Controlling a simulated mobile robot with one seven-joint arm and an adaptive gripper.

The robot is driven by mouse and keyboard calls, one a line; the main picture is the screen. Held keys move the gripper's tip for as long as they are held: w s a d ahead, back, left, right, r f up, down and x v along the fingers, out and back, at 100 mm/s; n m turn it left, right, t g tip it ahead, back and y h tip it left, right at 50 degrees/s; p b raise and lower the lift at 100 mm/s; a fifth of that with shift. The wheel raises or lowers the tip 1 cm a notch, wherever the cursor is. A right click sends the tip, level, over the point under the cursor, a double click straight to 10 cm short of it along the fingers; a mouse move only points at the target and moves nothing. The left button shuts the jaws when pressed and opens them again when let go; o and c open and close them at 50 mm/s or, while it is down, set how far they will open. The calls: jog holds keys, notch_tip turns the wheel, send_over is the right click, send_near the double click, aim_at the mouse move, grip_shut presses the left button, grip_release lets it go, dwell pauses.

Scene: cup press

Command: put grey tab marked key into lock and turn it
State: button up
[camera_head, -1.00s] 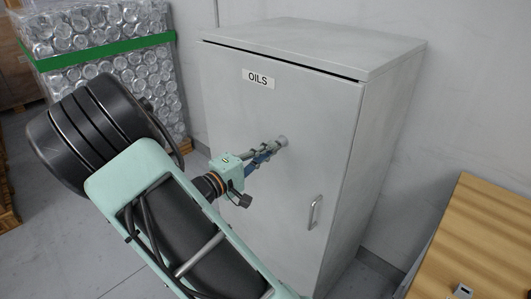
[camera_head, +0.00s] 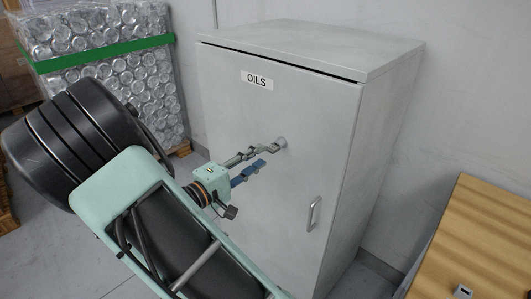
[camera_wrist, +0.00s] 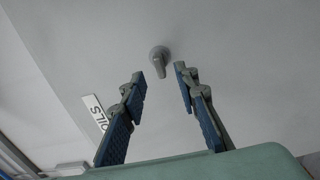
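A grey cabinet (camera_head: 280,105) labelled OILS has a round grey lock (camera_head: 281,142) on its door. In the wrist view the lock (camera_wrist: 157,53) has a small grey tab (camera_wrist: 161,71) sticking out of it, seemingly seated in it. The key marking cannot be read. My gripper (camera_head: 269,155) is open in front of the door, close to the lock. In the wrist view my gripper (camera_wrist: 161,76) has its fingertips apart on either side of the tab's end, with a gap to each side and nothing held.
A door handle (camera_head: 313,213) sits lower right on the cabinet door. A wooden table (camera_head: 491,222) at right carries a small grey object (camera_head: 462,291). A stack of shiny cans (camera_head: 105,70) with a green band stands at left. Floor is bare before the cabinet.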

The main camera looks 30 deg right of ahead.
jog(key=v, duration=0.7)
jog(key=shift+s+a, duration=0.15)
jog(key=shift+a, duration=0.05)
dwell(0.3)
